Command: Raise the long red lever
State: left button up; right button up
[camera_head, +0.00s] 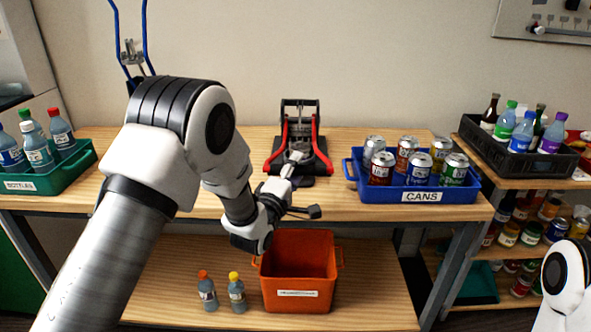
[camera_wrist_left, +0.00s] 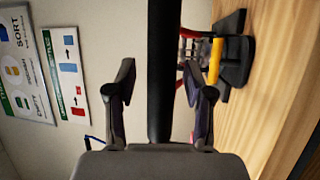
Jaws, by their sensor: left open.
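The press (camera_head: 300,142) stands at the back of the wooden table, with a black base and upright frame and red bars along both sides. Which red part is the long lever is hard to tell. The press also shows in the left wrist view (camera_wrist_left: 232,62), with red parts and a yellow bar. My left gripper (camera_head: 301,192) is open in front of the press, above the table's front edge. In the left wrist view a thick black bar (camera_wrist_left: 164,70) runs between its open fingers (camera_wrist_left: 162,92). I cannot tell whether it touches them. My right gripper is out of view.
A blue crate of cans (camera_head: 422,197) stands right of the press, a green crate of bottles (camera_head: 62,178) at the left. An orange bin (camera_head: 298,262) and two small bottles sit on the lower shelf. A dark crate (camera_head: 468,133) stands at the right.

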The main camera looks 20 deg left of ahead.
pick_arm(q)
jog(key=shift+w+f, duration=0.1)
jog(key=c, duration=0.9)
grip_shut()
